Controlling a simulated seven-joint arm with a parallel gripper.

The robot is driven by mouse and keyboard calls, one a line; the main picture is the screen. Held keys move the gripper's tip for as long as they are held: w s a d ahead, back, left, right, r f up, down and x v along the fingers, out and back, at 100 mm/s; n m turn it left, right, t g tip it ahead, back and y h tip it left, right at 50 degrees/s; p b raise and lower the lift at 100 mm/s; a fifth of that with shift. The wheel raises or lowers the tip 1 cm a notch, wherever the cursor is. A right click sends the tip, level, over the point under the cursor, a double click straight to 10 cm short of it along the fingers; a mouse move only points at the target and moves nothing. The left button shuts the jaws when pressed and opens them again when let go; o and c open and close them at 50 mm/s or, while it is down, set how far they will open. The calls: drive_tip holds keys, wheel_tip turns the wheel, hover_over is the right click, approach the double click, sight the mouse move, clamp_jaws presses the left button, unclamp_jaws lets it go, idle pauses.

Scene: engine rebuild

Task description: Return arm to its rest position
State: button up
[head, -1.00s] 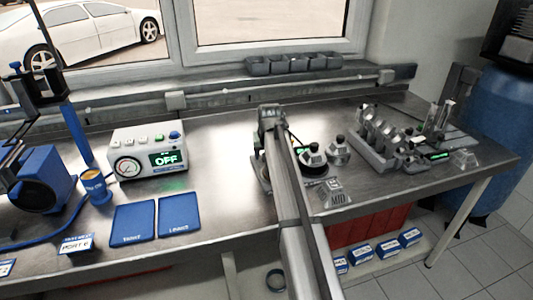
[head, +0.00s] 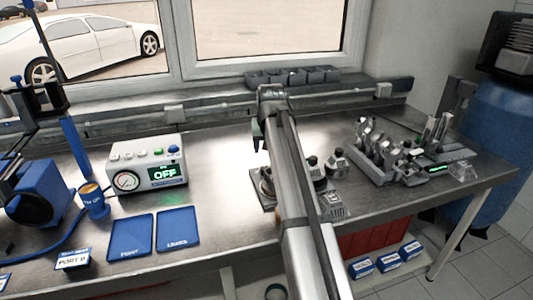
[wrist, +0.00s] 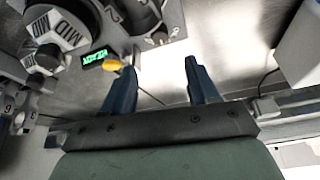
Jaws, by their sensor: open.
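My arm reaches out over the middle of the workbench (head: 225,215) in the head view. My gripper (head: 258,138) hangs at its far end, above the bench and partly hidden by the arm. In the wrist view my gripper (wrist: 160,66) has its two dark blue fingers spread apart with nothing between them. Bare metal bench top shows beyond the fingertips. A fixture with metal parts (head: 336,163) stands just right of the arm and is partly hidden by it. In the wrist view, a block marked MID (wrist: 68,35) and a small green display (wrist: 95,59) lie to the left of the fingers.
A control box reading OFF (head: 145,163) and two blue trays (head: 178,231) are to the left. A rack of metal parts (head: 375,150) stands to the right. Grey bins (head: 290,77) line the window ledge. The bench between control box and arm is clear.

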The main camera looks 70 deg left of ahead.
drive_tip(key=shift+d+r, duration=0.2)
drive_tip(key=shift+r, duration=0.4)
